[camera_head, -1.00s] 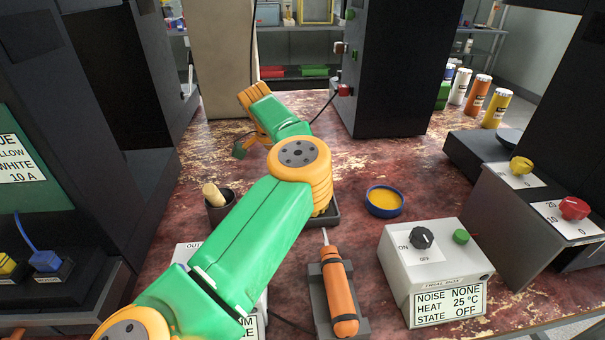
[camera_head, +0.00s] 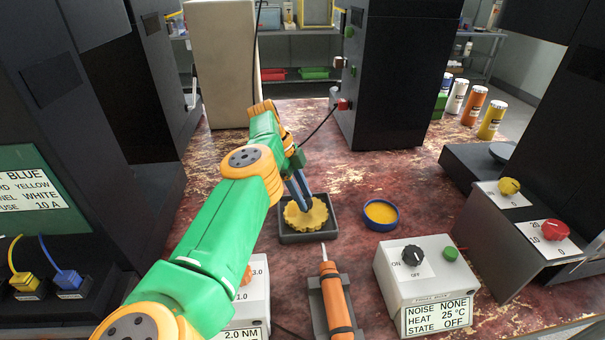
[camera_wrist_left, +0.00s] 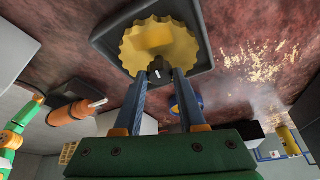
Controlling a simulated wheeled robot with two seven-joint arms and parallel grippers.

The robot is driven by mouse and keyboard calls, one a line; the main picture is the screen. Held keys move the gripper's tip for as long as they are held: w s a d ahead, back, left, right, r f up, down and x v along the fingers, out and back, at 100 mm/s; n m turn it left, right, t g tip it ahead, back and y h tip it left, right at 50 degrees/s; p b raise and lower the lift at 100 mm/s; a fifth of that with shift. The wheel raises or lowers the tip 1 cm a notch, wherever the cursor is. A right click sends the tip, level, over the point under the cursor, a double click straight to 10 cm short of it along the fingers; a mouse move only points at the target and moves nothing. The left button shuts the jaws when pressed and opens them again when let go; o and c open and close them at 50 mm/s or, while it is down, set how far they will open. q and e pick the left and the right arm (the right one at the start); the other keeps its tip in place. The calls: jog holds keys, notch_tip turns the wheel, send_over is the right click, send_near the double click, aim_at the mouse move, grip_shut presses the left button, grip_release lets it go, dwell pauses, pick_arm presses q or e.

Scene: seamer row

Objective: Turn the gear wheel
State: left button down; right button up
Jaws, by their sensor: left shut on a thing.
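The yellow gear wheel (camera_head: 306,216) has a toothed rim and lies flat in a dark square tray (camera_head: 307,238) in the middle of the table. In the left wrist view the gear wheel (camera_wrist_left: 182,50) shows a raised block on its face, inside the dark tray (camera_wrist_left: 205,80). My left gripper (camera_head: 303,204) reaches down to the wheel from the back left, its blue fingers at the toothed disc. In the left wrist view my left gripper (camera_wrist_left: 164,74) is shut on the wheel with a gap between its fingers. The exact contact is hard to see. My right gripper does not show.
A blue dish of yellow stuff (camera_head: 381,214) stands right of the tray. An orange tool (camera_head: 335,290) lies in a cradle in front. A control box with a black knob (camera_head: 412,256) stands front right. Dark machines flank the table. The back middle of the table is clear.

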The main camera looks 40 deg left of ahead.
aim_at(292, 208)
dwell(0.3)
pick_arm(q)
jog(key=c, duration=0.5)
grip_release()
jog(key=p+v, duration=0.5)
jog(key=v, duration=0.2)
jog(key=shift+p, duration=0.4)
